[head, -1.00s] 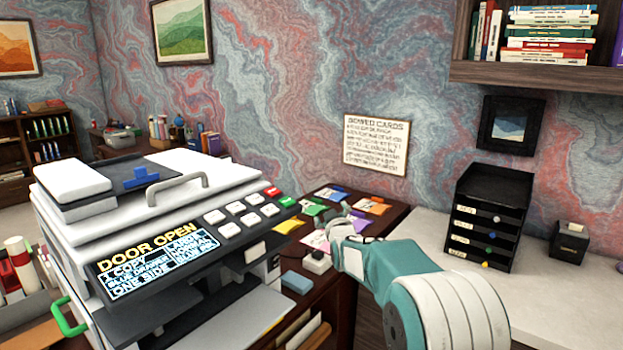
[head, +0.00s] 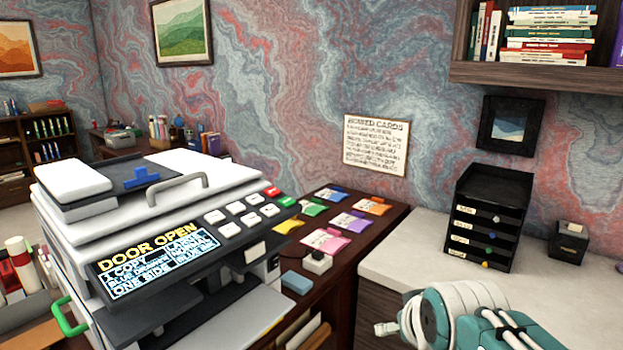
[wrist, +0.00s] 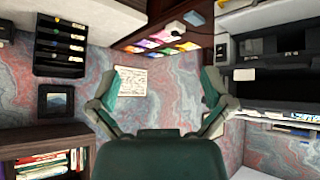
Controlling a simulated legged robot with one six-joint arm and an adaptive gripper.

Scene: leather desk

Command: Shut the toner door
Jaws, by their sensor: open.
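The copier (head: 120,215) stands at the left of the head view, and its display (head: 155,262) reads "DOOR OPEN". A green handle (head: 70,318) sticks out at its lower left; I cannot tell whether it belongs to the toner door, whose panel I cannot make out. In the wrist view, which is turned over, part of the copier (wrist: 275,105) shows at the right. My gripper (wrist: 160,75) is open, with nothing between its fingers, and apart from the copier. In the head view my arm is at the lower right, over the white counter.
Several coloured card packs (head: 325,240) lie on the dark wooden desk (head: 372,243) right of the copier, with a blue block (head: 296,282) near its edge. A black drawer tray (head: 487,225) stands on the white counter (head: 415,262). A bookshelf (head: 545,75) overhangs at upper right.

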